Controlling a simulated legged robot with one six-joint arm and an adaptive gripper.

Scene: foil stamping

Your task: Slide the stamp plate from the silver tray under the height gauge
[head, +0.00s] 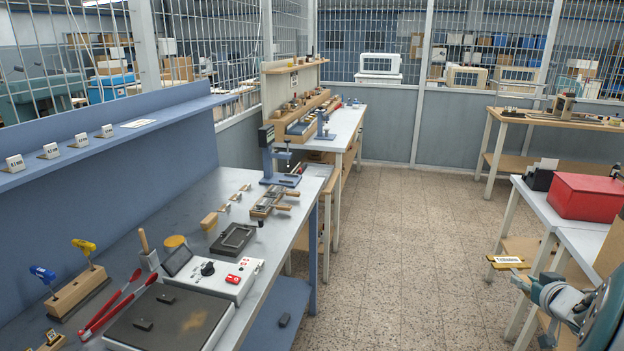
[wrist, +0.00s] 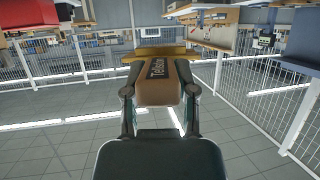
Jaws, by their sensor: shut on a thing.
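My gripper (head: 524,275) is at the lower right of the head view, over the floor beside the right bench. It is shut on the stamp plate (head: 507,260), a brass-coloured piece with a pale lettered label. In the wrist view the stamp plate (wrist: 157,94) shows as a tan block with a dark label, between the two fingers. A blue stand with a dark head, apparently the height gauge (head: 267,150), is at the far end of the left bench, well away from my gripper. I cannot clearly make out a silver tray; a dark grey shallow tray (head: 234,238) lies on the left bench.
The left bench (head: 205,210) also carries a hot plate (head: 170,318), a white control box (head: 222,278), red tongs (head: 112,303) and a wooden-handled fixture (head: 268,203). A red box (head: 588,197) sits on the right bench. The tiled floor (head: 400,240) between the benches is clear.

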